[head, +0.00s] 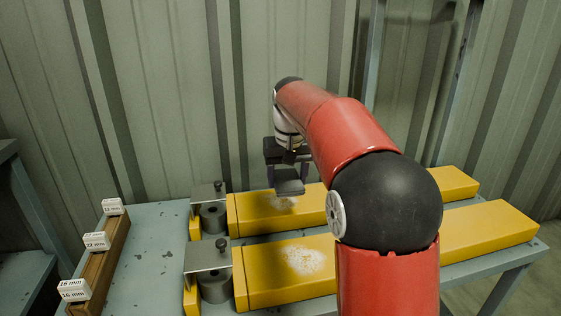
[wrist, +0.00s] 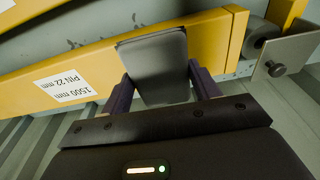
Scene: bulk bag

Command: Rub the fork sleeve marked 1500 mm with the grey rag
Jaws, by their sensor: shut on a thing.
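My gripper (head: 287,160) is shut on the grey rag (head: 289,186), a flat dark grey pad, which also shows between the fingers in the wrist view (wrist: 155,60). The rag is over the left part of the far yellow fork sleeve (head: 315,208). I cannot tell whether it touches the sleeve. A pale, dusty patch (head: 283,203) shows on that sleeve just below the rag. In the wrist view this sleeve (wrist: 95,62) carries a white label (wrist: 66,90) reading 1500 mm, PIN 22 mm. The label is hidden from the head view.
A second yellow sleeve (head: 395,262) lies parallel in front, with its own pale patch (head: 303,260). Metal brackets with dark rollers (head: 214,217) stand at the sleeves' left ends. A wooden rack (head: 108,257) with pin-size tags is at the left. A corrugated wall (head: 165,90) rises close behind.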

